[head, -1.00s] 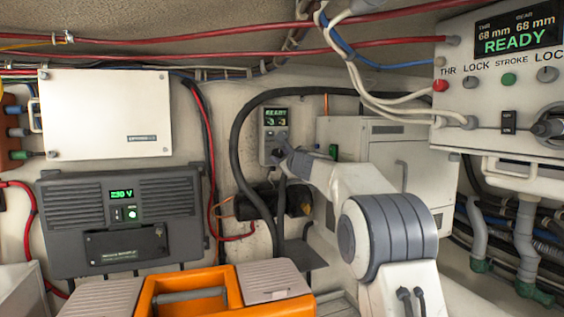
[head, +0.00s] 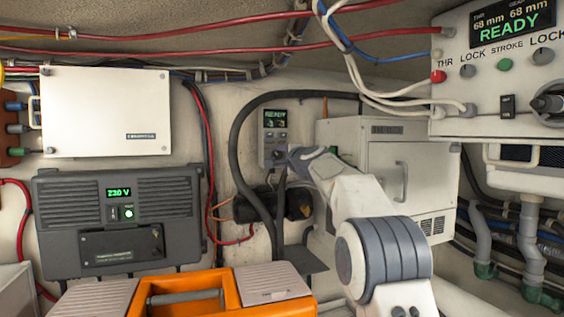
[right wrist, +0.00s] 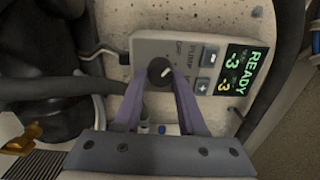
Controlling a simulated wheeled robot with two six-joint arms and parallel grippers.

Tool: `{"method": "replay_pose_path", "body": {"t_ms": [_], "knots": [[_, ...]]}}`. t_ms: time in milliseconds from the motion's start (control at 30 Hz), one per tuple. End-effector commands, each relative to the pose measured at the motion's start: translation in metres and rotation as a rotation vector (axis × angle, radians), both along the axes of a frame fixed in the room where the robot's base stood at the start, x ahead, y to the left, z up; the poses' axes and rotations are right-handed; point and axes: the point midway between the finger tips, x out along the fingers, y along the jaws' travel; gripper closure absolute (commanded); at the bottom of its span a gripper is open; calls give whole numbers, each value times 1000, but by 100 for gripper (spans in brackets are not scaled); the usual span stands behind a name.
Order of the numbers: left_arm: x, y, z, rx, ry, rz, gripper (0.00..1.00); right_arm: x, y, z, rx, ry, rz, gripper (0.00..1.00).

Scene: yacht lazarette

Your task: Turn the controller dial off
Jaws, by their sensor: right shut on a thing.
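The controller is a small grey box (head: 274,136) on the back wall, with a lit display that reads READY above small numbers. In the right wrist view the controller (right wrist: 205,55) appears turned sideways, with its display at the right and plus and minus buttons beside it. Its round black dial (right wrist: 160,70) carries a light pointer mark. My right gripper (right wrist: 160,84) has its two purple-looking fingers closed on either side of the dial. In the head view my right gripper (head: 284,155) reaches the controller's lower part and hides the dial. My left gripper is out of view.
A thick black cable (head: 238,135) loops close to the controller's left. A white cabinet (head: 385,165) stands right of it. An orange toolbox (head: 228,290) sits below, and a dark inverter unit (head: 120,222) is at left. A READY panel (head: 500,80) hangs at upper right.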

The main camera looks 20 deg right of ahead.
Motion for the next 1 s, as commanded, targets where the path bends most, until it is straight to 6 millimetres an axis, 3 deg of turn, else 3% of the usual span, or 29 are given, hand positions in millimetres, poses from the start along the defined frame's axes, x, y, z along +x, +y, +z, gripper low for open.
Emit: {"method": "replay_pose_path", "body": {"t_ms": [400, 1000], "knots": [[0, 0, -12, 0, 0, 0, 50, 0, 0, -2, -263, -6, 2, 100], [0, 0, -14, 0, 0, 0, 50, 1, 1, -1, -336, -6, 4, 100]]}}
